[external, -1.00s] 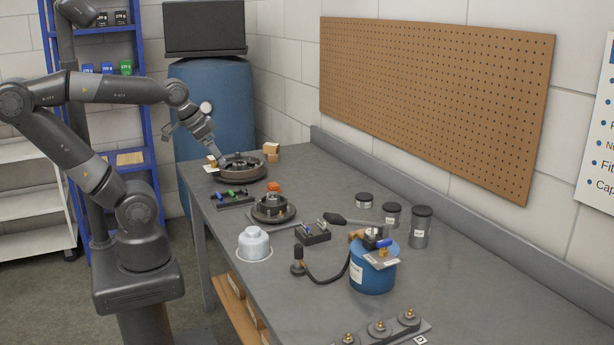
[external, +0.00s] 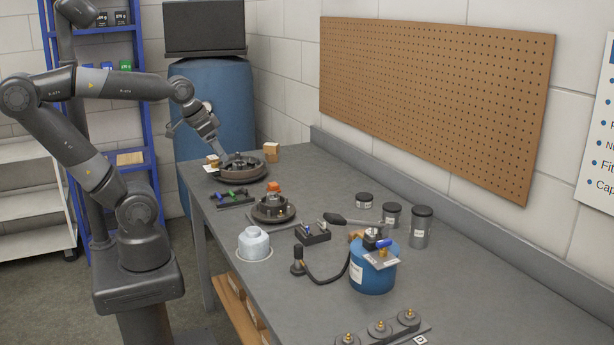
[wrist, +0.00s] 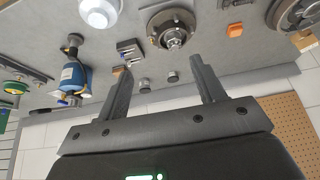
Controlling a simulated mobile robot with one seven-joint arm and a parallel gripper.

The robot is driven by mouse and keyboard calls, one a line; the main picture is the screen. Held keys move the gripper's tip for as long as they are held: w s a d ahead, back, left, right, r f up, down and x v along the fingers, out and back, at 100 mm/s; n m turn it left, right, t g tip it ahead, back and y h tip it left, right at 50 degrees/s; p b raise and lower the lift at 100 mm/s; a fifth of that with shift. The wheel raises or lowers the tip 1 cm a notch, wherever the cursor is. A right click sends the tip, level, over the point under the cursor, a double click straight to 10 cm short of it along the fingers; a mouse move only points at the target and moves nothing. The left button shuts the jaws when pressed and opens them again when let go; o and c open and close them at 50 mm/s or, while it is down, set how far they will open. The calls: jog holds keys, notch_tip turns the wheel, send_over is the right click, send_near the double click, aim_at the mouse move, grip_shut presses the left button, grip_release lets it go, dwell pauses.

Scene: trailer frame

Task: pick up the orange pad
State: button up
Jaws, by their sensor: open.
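The orange pad (external: 274,187) is a small orange piece on the bench, just behind the round dark hub assembly (external: 272,208). In the wrist view the orange pad (wrist: 235,30) lies at the upper right, apart from the hub assembly (wrist: 173,30). My gripper (external: 226,154) is over the large round drum part (external: 241,168) at the far end of the bench, behind and left of the pad in the external view. In the wrist view my gripper (wrist: 157,75) has its two fingers spread with nothing between them.
A blue canister (external: 372,270) with a hose stands nearer the front. Open bench lies right of the pad.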

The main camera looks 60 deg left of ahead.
jog(key=w+a+g, duration=0.1)
jog(key=w+a, duration=0.3)
jog(key=w, duration=0.4)
jog(key=g, duration=0.4)
send_over(273, 184)
notch_tip(273, 184, down, 13)
jog(key=f, duration=0.5)
jog(key=shift+w+d+f, duration=0.2)
jog(key=shift+w+f, duration=0.1)
jog(key=shift+w, duration=0.05)
jog(key=shift+s+a+f, duration=0.1)
jog(key=shift+s+f, duration=0.05)
jog(key=shift+f, duration=1.2)
jog(key=shift+s+a+f, duration=0.1)
jog(key=shift+f, duration=1.25)
jog(key=shift+c, duration=0.2)
jog(key=c, duration=1)
jog(key=shift+c, duration=0.2)
